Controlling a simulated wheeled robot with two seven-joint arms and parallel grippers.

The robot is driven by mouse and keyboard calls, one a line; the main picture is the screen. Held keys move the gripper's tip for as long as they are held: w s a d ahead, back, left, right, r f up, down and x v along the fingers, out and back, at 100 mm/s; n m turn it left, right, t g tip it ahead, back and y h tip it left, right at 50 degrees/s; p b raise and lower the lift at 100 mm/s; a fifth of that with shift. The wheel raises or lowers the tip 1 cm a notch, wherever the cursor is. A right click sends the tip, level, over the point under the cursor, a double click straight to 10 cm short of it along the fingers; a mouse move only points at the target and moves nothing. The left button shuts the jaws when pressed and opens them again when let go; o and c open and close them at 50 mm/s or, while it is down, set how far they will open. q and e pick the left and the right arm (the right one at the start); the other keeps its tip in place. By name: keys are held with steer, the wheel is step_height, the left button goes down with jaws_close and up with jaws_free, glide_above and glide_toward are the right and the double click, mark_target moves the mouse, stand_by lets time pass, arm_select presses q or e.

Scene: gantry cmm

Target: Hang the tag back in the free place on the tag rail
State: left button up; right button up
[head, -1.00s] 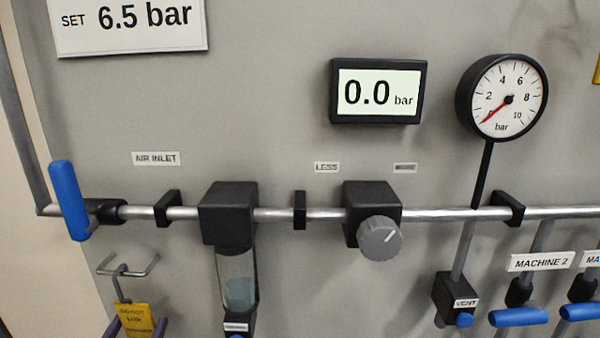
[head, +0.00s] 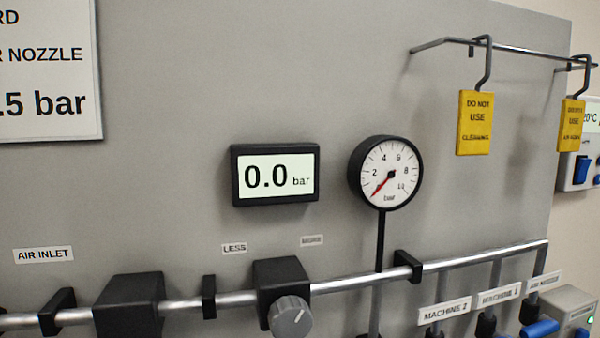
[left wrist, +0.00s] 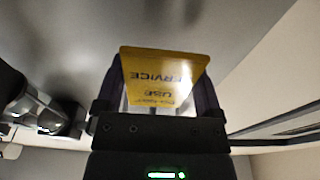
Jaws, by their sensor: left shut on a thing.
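In the left wrist view my left gripper (left wrist: 158,88) is shut on a yellow tag (left wrist: 158,68), between its two fingers. The tag's lettering appears upside down, with "SERVICE" and "USE" readable; its hook cannot be made out. In the head view the tag rail (head: 525,54) is at the upper right of the grey panel. Two yellow "DO NOT USE" tags hang from it by hooks: one marked "CLEANING" (head: 476,138) and one further right (head: 571,138). The bar between their hooks is bare. Neither gripper shows in the head view.
Below the rail are a round gauge (head: 391,173) and a display (head: 275,176) reading 0.0 bar. A metal pipe (head: 345,285) with a grey knob (head: 290,316) crosses the panel low down. The panel between gauge and rail is clear.

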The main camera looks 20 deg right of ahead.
arm_select(q)
steer(key=shift+r+p, duration=0.6)
steer(key=shift+r, duration=0.2)
steer(key=shift+f, duration=0.1)
steer(key=s+p, duration=0.5)
steer(key=s, duration=0.5)
steer(key=shift+a, duration=0.4)
